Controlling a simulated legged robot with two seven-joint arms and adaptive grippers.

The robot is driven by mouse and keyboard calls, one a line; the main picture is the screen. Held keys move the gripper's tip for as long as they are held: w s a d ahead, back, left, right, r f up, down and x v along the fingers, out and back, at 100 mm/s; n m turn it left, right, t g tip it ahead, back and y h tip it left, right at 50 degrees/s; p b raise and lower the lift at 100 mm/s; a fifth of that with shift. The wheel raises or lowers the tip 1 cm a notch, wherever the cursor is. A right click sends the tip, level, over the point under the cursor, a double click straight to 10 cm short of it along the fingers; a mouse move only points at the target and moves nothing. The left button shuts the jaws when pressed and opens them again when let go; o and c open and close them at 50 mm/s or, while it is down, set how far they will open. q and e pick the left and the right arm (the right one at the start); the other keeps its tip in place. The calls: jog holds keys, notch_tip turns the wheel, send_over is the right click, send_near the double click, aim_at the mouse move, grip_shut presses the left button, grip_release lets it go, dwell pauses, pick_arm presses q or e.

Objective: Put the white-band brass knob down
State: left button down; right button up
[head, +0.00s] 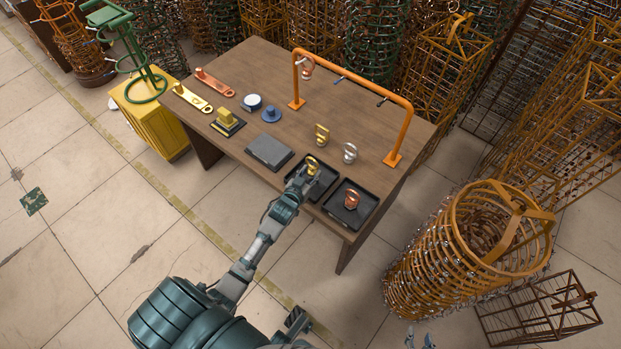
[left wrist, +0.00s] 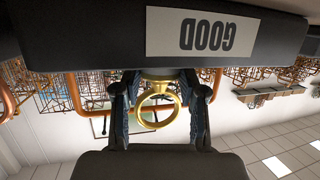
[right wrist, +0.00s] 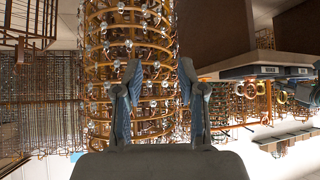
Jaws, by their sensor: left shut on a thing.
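The brass knob (head: 312,165) with a ring-shaped top is at the left black tray (head: 328,186). In the left wrist view the knob (left wrist: 158,87) sits between the two fingers of my left gripper (left wrist: 160,80), which is shut on it. The tray's dark wall (left wrist: 90,35) with an upside-down "GOOD" label crosses the top of that view. My left gripper (head: 302,182) reaches over the tray from its near side. The knob's base is mostly hidden, so I cannot tell whether it touches the tray floor. My right gripper (right wrist: 160,90) is open and empty, away from the table.
A second black tray (head: 335,214) holds a copper knob (head: 351,199). Another brass knob (head: 322,135) and a silver knob (head: 350,153) stand behind the trays. An orange rail (head: 360,80) with a hanging copper knob (head: 307,70) arches over the table.

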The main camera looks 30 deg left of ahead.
pick_arm(q)
jog(key=shift+d+f+b, duration=0.25)
jog(key=shift+f+b, duration=0.1)
jog(key=shift+f, duration=1.05)
jog(key=shift+a, duration=0.35)
jog(key=c, duration=0.7)
grip_release()
jog(key=shift+o, duration=0.2)
jog(key=shift+d, duration=0.15)
pick_arm(e)
jog(key=w+r+t, duration=0.1)
jog(key=w+a+t, duration=0.1)
jog(key=shift+w+a+r+y, duration=0.15)
jog(key=shift+w+r+y, duration=0.15)
jog(key=shift+w+r, duration=0.1)
pick_arm(q)
jog(key=shift+d, duration=0.1)
